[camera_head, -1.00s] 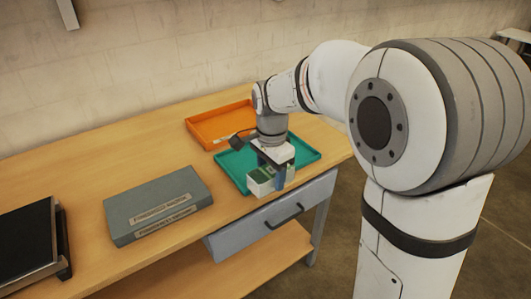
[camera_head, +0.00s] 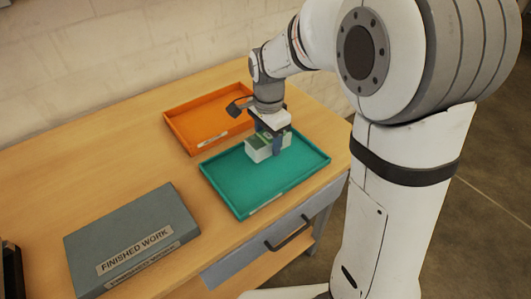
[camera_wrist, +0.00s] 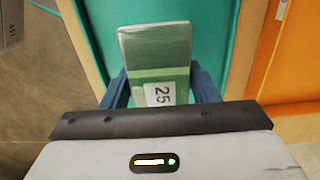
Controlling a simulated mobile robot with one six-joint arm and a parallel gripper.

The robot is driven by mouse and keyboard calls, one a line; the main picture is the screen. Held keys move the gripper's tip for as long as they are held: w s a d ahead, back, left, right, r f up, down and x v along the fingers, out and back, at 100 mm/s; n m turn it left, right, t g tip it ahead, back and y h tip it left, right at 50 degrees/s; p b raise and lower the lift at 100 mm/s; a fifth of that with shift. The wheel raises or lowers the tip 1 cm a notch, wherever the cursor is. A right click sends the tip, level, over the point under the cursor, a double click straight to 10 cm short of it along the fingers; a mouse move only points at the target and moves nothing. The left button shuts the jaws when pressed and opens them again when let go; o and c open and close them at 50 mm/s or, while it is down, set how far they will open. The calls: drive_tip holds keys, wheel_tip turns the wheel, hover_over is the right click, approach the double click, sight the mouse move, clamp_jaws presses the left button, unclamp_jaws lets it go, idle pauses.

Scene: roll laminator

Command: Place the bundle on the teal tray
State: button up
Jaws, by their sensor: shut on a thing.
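The bundle (camera_head: 262,148) is a pale block with a green band, and in the wrist view (camera_wrist: 158,60) the band bears a label reading "25". My gripper (camera_head: 269,143) is shut on it, with one dark blue finger on each side. The teal tray (camera_head: 228,183) lies on the table below, and the bundle is over its inside. Part of the tray's floor also shows in the wrist view (camera_wrist: 212,35). I cannot tell whether the bundle touches the tray floor.
An orange tray (camera_head: 185,123) lies behind the teal one, to its left. A grey box labelled "FINISHED WORK" (camera_head: 130,232) lies at the front left. A drawer with a handle (camera_head: 285,240) is under the table's front edge. Bare tabletop lies between the box and the trays.

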sight(266, 164)
drive_tip(key=shift+w+a+f, duration=0.1)
drive_tip(key=shift+a+f, duration=0.1)
drive_tip(key=shift+f, duration=0.9)
drive_tip(key=shift+a+f, duration=0.1)
drive_tip(key=shift+f, duration=1.75)
drive_tip(key=shift+f, duration=0.2)
drive_tip(key=o, duration=1.2)
drive_tip(key=shift+o, duration=0.2)
